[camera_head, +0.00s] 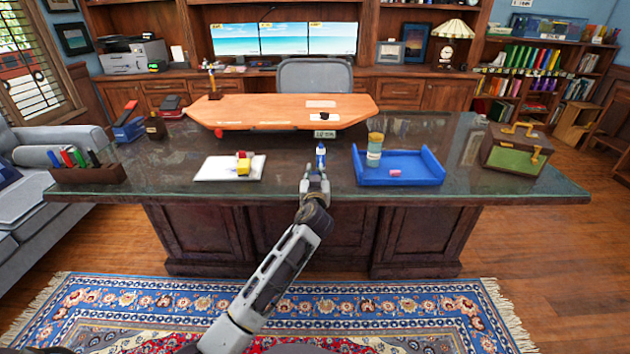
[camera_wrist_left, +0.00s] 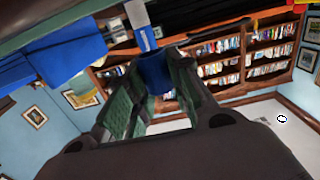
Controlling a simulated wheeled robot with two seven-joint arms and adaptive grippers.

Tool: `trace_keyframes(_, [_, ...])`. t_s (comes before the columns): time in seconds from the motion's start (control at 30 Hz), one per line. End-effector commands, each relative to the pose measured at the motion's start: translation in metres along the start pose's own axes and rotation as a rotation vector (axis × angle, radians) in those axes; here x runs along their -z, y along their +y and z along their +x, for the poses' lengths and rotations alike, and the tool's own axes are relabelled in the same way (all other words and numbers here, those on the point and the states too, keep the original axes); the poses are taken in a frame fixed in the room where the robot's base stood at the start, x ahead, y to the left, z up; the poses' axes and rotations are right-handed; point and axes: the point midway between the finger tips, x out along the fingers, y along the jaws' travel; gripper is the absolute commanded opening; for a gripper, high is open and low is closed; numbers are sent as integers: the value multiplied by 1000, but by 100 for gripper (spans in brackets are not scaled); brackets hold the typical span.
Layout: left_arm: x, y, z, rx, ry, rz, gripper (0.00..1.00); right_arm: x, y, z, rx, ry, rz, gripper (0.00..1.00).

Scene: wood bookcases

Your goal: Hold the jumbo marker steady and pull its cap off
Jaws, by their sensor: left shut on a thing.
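The jumbo marker (camera_head: 321,154) stands about upright near the front edge of the dark desk, at the middle of the head view. It is blue with a pale section. My left gripper (camera_head: 315,178) is at its lower part and shut on it. In the left wrist view, the blue part of the marker (camera_wrist_left: 155,70) lies between the green-padded fingers of the left gripper (camera_wrist_left: 157,78), and a pale part extends beyond. I cannot tell which end is the cap. My right gripper is not in view.
The desk (camera_head: 300,180) has a blue tray (camera_head: 427,176) with a jar (camera_head: 375,148) and a pink eraser (camera_head: 395,173) right of the marker. A white pad (camera_head: 212,168) with small blocks lies left. A wooden board (camera_head: 265,110) is behind, and a wooden box (camera_head: 517,150) stands far right.

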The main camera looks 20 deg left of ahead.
Motion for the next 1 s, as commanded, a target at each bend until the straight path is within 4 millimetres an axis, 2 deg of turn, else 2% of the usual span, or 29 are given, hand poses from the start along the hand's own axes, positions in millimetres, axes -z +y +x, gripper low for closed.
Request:
trace_keyframes(0.03, [10, 0, 0, 0, 1, -3, 9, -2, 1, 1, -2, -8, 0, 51])
trace_keyframes(0.2, [36, 0, -2, 0, 1, -3, 9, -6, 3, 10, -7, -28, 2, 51])
trace_keyframes(0.4, [56, 0, -3, 0, 0, -2, 9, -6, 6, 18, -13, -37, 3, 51])
trace_keyframes(1.0, [61, 0, -3, 1, -1, 0, 9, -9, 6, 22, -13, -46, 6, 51])
